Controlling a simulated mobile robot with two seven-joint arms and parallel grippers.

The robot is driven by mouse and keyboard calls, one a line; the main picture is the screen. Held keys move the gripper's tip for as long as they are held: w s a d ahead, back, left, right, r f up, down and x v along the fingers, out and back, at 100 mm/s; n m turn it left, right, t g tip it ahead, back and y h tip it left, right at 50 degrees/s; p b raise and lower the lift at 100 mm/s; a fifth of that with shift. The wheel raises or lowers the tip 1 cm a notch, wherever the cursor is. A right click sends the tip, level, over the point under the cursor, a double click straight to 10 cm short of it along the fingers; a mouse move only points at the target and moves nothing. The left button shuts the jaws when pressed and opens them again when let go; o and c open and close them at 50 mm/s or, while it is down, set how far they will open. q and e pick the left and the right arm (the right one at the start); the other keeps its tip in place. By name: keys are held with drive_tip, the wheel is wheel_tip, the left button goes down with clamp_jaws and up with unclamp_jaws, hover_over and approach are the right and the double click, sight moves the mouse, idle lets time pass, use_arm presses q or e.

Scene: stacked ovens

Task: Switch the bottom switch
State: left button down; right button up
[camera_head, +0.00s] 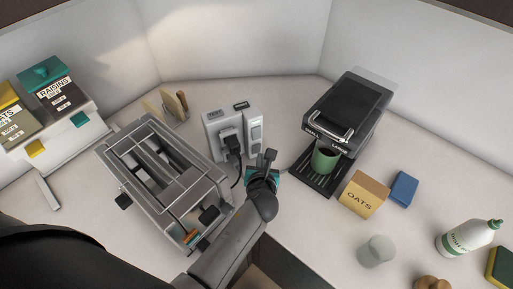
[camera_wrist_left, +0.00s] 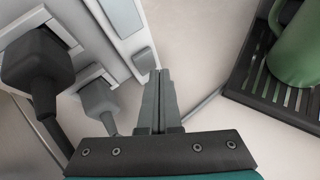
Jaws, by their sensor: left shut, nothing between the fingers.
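A white power outlet box (camera_head: 216,124) stands against the back wall with a switch strip (camera_head: 254,128) on its right side. In the left wrist view the strip's lower grey switch (camera_wrist_left: 143,60) shows at the upper middle. My left gripper (camera_head: 268,156) is shut and empty, just in front of and below the strip. In the left wrist view its fingertips (camera_wrist_left: 158,74) are close beside the lower switch, slightly to its right. I cannot tell if they touch it. The upper part of the strip is cut off there. My right gripper is not in view.
A black plug (camera_head: 232,145) with a cord hangs from the box. A metal toaster (camera_head: 160,175) stands left of my arm. A coffee machine (camera_head: 348,105) with a green mug (camera_head: 324,158) stands to the right.

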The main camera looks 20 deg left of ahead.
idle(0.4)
use_arm(q)
drive_tip(key=shift+w+a+r+p, duration=0.1)
drive_tip(key=shift+w+a+p, duration=0.2)
drive_tip(key=shift+p, duration=0.1)
drive_tip(key=shift+w+a+r+p, duration=0.3)
drive_tip(key=shift+w+a+r, duration=0.05)
drive_tip(key=shift+a, duration=0.15)
idle(1.0)
drive_tip(key=shift+s+d+f, duration=0.1)
drive_tip(key=shift+s+d, duration=0.05)
drive_tip(key=shift+d, duration=0.15)
idle(0.3)
drive_tip(key=shift+s+d+f, duration=0.2)
drive_tip(key=shift+s+d, duration=0.45)
drive_tip(key=shift+s+d+f, duration=0.2)
drive_tip(key=shift+s+d, duration=0.45)
drive_tip(key=shift+d, duration=0.05)
drive_tip(key=shift+s+d+f, duration=0.2)
drive_tip(key=shift+s+d, duration=0.45)
